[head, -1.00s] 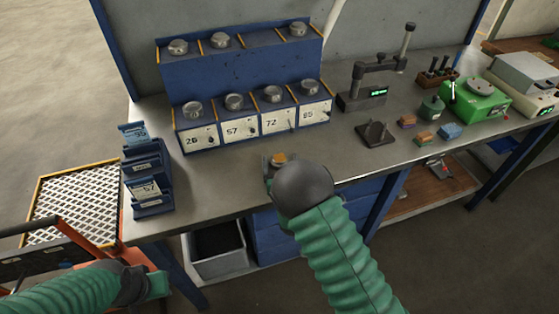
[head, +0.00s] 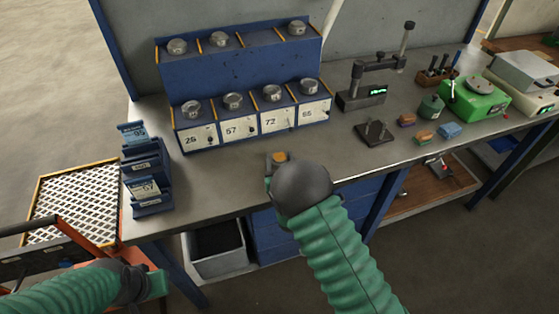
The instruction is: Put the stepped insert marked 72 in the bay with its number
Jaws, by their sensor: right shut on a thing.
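My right gripper (head: 277,161) is above the near part of the bench, mostly hidden behind my dark wrist. It is shut on a small orange-brown piece (head: 280,156), of which only the top shows; no number can be read on it. The bay marked 72 (head: 275,121) has a white label and is in the lower row of the blue rack, between the bays marked 57 (head: 239,128) and 65. It lies behind the gripper, apart from it. My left gripper (head: 155,284) is low at the left, away from the bench top; its fingers are not clear.
The blue rack (head: 235,70) has silver round pieces on both rows; one upper place is bare. Blue card holders (head: 148,170) stand at the bench's left end. A gauge stand (head: 362,98), a dark plate (head: 375,133) and small coloured blocks (head: 450,130) are at the right.

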